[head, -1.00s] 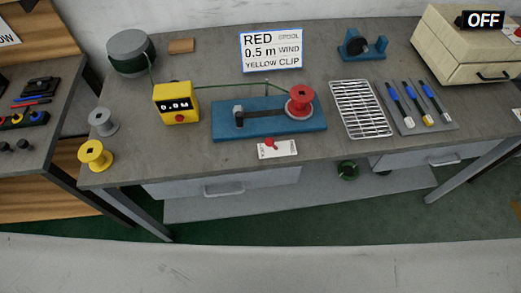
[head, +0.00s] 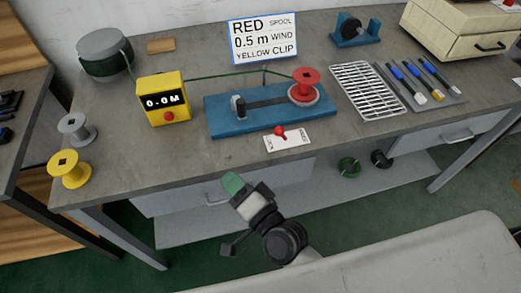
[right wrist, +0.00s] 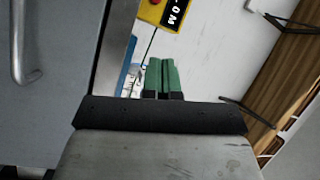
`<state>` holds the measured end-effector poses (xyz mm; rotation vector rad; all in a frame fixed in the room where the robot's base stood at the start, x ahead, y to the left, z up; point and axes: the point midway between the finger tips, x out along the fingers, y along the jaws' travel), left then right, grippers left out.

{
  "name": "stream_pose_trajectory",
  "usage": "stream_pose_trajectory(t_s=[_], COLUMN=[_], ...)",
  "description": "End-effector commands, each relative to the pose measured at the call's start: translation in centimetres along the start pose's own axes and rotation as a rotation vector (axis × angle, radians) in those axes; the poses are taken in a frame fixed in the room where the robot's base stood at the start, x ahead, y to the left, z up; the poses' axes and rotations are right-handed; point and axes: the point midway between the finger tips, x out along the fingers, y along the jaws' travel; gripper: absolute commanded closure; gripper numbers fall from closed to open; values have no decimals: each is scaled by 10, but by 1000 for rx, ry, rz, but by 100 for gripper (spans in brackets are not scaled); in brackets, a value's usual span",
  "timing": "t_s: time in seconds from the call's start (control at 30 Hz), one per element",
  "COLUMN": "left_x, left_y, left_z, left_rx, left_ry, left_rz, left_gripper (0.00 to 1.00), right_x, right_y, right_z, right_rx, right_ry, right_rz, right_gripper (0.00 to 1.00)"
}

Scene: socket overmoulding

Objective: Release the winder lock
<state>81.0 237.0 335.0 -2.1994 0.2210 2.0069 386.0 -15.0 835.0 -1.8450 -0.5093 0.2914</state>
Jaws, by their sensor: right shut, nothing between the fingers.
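The winder is a blue base (head: 225,124) on the workbench. A red spool (head: 306,83) stands upright at its right end, and a small dark and silver post (head: 238,106) at its left. A red lever (head: 279,131) sits on a white label card (head: 288,142) by the base's front edge; the lettering is too small to read. My right gripper (head: 233,183) is shut and empty, in front of the bench and below the card, apart from everything. Its green fingertips also show together in the right wrist view (right wrist: 164,75). My left gripper is not in view.
A yellow meter box (head: 163,100) reading 0.0 M stands left of the winder. A wire rack (head: 367,90) and a tool tray (head: 420,88) lie to the right. Drawers (head: 175,200) hang below the bench edge. Grey and yellow spools (head: 70,169) stand at the left.

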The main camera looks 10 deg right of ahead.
Motion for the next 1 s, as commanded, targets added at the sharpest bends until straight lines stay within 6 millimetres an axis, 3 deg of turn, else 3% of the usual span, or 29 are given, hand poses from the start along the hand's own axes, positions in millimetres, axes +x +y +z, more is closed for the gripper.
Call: stream_pose_trajectory(t_s=[0.2,0.4,0.57,0.7,1.0], left_x=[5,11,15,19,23], left_y=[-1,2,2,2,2], left_z=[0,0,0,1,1], left_rx=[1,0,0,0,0], left_ry=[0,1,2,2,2], left_rz=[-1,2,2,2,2], left_gripper=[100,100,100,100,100], right_x=[6,-4,-18,-30,-51], right_y=[-51,-71,-68,-55,-30], right_z=[-23,-47,-57,-54,-32], right_rx=[397,813,1143,1408,1728], right_ry=[248,488,687,864,1145], right_rz=[-237,-411,-500,-532,-507], right_gripper=[100,100,100,100,100])
